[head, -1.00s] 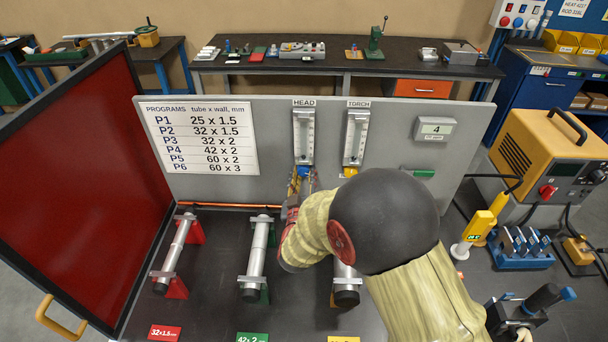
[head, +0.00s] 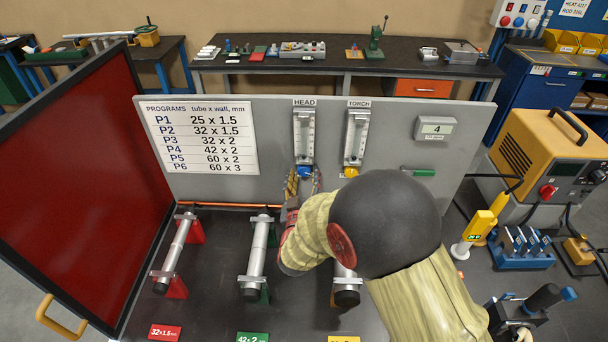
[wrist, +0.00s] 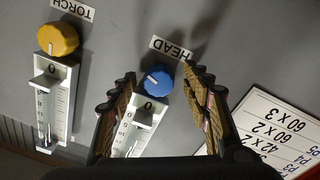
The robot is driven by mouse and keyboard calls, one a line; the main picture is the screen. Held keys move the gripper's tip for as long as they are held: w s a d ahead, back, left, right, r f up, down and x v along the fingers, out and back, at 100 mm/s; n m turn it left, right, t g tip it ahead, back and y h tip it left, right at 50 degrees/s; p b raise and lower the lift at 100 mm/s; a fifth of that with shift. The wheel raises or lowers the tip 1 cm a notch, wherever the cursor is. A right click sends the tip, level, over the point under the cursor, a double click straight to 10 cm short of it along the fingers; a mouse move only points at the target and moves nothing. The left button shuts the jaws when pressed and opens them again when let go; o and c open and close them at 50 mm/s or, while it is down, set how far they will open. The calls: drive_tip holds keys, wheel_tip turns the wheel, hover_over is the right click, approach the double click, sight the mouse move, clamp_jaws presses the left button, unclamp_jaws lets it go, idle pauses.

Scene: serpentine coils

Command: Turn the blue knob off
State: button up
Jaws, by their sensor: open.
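The blue knob (head: 304,172) sits at the foot of the HEAD flow meter (head: 304,136) on the grey upright panel. In the wrist view the blue knob (wrist: 157,80) shows a white pointer line and lies between and beyond my fingertips. My gripper (head: 304,184) is open, just below and in front of the knob in the head view. In the wrist view the open gripper's fingers (wrist: 164,80) stand on either side of the HEAD meter's lower end, apart from the knob.
The yellow knob (head: 351,171) under the TORCH meter (head: 356,136) is close to the right. A programs chart (head: 202,138) is at the left of the panel. Tubes on stands (head: 256,255) lie below. A red screen (head: 75,190) borders the left.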

drive_tip(key=s, duration=1.1)
drive_tip(key=shift+a, duration=0.4)
drive_tip(key=shift+f, duration=0.1)
drive_tip(key=shift+c, duration=0.2)
